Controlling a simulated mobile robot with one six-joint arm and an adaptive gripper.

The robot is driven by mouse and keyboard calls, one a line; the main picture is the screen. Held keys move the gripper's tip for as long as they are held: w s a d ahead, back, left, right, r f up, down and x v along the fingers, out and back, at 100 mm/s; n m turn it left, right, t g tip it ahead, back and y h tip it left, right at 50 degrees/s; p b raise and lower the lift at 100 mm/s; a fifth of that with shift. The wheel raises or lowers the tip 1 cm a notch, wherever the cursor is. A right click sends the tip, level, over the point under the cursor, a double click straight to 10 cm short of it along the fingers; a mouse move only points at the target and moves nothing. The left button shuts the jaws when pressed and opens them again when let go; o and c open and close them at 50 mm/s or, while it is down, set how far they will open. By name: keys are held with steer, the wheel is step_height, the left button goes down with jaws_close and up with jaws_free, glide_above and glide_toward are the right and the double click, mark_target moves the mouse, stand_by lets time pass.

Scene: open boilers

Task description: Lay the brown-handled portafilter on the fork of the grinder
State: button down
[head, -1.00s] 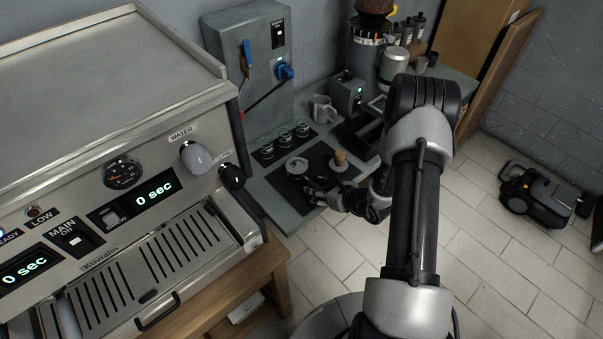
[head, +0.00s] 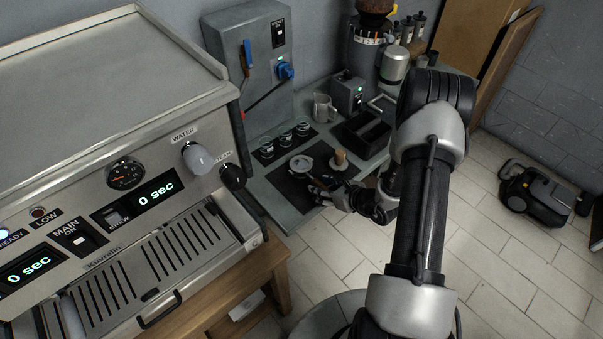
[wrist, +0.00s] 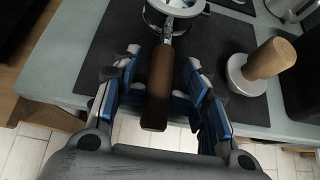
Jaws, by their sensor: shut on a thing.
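The portafilter has a brown handle (wrist: 159,90) and a round metal head (wrist: 175,8), which is cut by the top edge of the wrist view. In the head view its head (head: 301,164) is over the dark mat. My gripper (wrist: 160,72) has its blue-padded fingers on both sides of the brown handle and is shut on it. In the head view my gripper (head: 335,194) is small and partly dark against the mat. The grinder (head: 366,45), with beans on top, stands at the back right; I cannot make out its fork clearly.
A tamper (wrist: 262,65) with a wooden knob stands just right of the handle. Several small glasses (head: 285,140), a milk jug (head: 323,107), a grey box (head: 347,93) and a black knock box (head: 364,132) stand behind. The espresso machine (head: 120,180) fills the left.

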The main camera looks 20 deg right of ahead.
steer(key=s+d, duration=0.3)
steer(key=s, duration=0.5)
stand_by(0.6)
steer(key=shift+r, duration=0.1)
